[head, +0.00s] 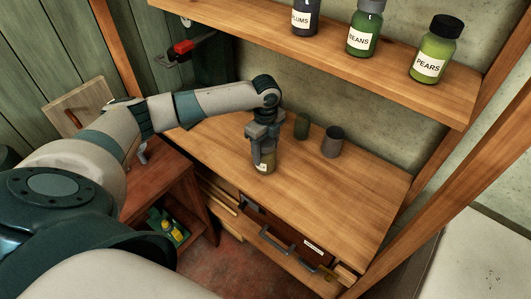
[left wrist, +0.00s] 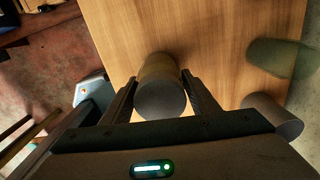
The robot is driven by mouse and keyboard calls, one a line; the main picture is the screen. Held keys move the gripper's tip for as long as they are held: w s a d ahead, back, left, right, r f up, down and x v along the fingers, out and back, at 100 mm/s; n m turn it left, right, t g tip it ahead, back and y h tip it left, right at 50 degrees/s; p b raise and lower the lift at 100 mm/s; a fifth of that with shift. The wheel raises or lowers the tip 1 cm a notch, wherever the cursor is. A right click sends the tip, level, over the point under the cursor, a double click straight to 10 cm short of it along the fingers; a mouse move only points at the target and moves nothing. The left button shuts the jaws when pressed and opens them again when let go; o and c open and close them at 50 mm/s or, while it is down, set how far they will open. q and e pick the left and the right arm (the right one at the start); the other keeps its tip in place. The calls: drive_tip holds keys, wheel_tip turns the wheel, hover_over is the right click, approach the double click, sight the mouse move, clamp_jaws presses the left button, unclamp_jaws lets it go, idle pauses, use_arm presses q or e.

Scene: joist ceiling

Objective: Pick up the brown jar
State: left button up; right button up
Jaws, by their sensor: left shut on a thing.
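The brown jar (head: 266,168) stands near the front edge of the wooden worktop, with a pale label low on its front. My left gripper (head: 263,150) comes down on it from above and is shut on it. In the left wrist view the jar (left wrist: 160,88) sits between the two fingers of the gripper (left wrist: 160,95), its grey lid toward the camera. The fingers and wrist hide part of the jar in the head view. I cannot tell whether its base touches the worktop. My right gripper is not in view.
A dark green jar (head: 302,126) and a grey-lidded jar (head: 332,142) stand behind on the worktop (head: 350,190). An upper shelf (head: 330,38) holds labelled jars, including a green PEARS jar (head: 436,50). Drawers (head: 285,240) are below. The worktop's right side is clear.

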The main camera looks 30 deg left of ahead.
sight(267, 141)
use_arm(q)
drive_tip(key=shift+r+b, duration=0.35)
drive_tip(key=shift+r, duration=0.25)
wheel_tip(267, 141, up, 3)
drive_tip(key=shift+d+f+b, duration=0.15)
drive_tip(key=shift+f+b, duration=0.05)
drive_tip(key=shift+b, duration=0.4)
drive_tip(key=s+d+r+b, duration=0.2)
drive_tip(key=d+r, duration=0.5)
drive_tip(key=d, duration=0.4)
drive_tip(key=shift+d+b, duration=0.15)
drive_tip(key=shift+b, duration=0.7)
